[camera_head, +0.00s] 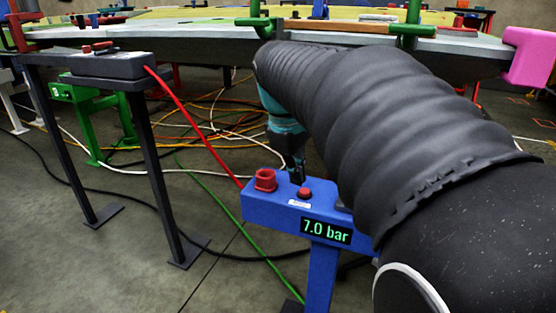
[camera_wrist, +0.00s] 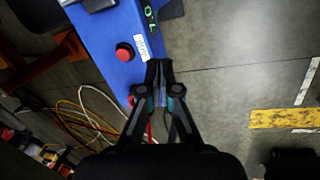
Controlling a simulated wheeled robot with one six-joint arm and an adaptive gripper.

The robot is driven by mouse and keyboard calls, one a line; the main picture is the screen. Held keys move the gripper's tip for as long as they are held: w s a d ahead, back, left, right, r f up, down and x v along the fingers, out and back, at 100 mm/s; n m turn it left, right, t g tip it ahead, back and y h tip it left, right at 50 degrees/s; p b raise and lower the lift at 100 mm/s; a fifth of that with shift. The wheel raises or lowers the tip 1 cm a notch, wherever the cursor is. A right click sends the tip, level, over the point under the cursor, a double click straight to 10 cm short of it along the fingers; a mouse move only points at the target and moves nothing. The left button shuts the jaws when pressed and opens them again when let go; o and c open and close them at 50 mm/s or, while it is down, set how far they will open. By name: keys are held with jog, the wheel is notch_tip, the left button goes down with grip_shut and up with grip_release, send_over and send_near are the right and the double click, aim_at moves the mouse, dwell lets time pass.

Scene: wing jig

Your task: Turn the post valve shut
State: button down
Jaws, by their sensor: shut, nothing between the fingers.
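The blue post (camera_head: 268,207) stands at the middle of the head view, with a lit display (camera_head: 326,231) reading 7.0 bar. A red round knob or button (camera_head: 305,193) and a red socket-like part (camera_head: 265,180) sit on its top. The wrist view shows the post's blue top (camera_wrist: 108,30), the red knob (camera_wrist: 125,52) and a white label (camera_wrist: 142,48). I cannot tell which part is the valve; my arm hides the post's right end. My gripper (camera_wrist: 159,64) is shut and empty, its tips over the post's edge beside the label. In the head view my gripper (camera_head: 297,178) points down just above the post.
A red hose (camera_head: 195,125) runs from the post to a grey box (camera_head: 95,66) on a dark stand at left. Several cables (camera_head: 200,115) lie on the floor behind. A long wing panel (camera_head: 190,40) on the jig crosses the back. A pink block (camera_head: 528,55) is at right.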

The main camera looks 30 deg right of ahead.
jog(key=w+d+r+n+g, duration=0.2)
jog(key=w+d+n+g, duration=0.3)
jog(key=d, duration=0.7)
jog(key=d+f, duration=0.1)
jog(key=f, duration=0.2)
jog(key=s+f+m+b, duration=0.1)
jog(key=f, duration=0.2)
jog(key=s+d+f+m+t+b, duration=0.1)
jog(key=f, duration=0.2)
jog(key=shift+d+f, duration=0.3)
jog(key=shift+d, duration=0.05)
jog(key=shift+s+d, duration=0.1)
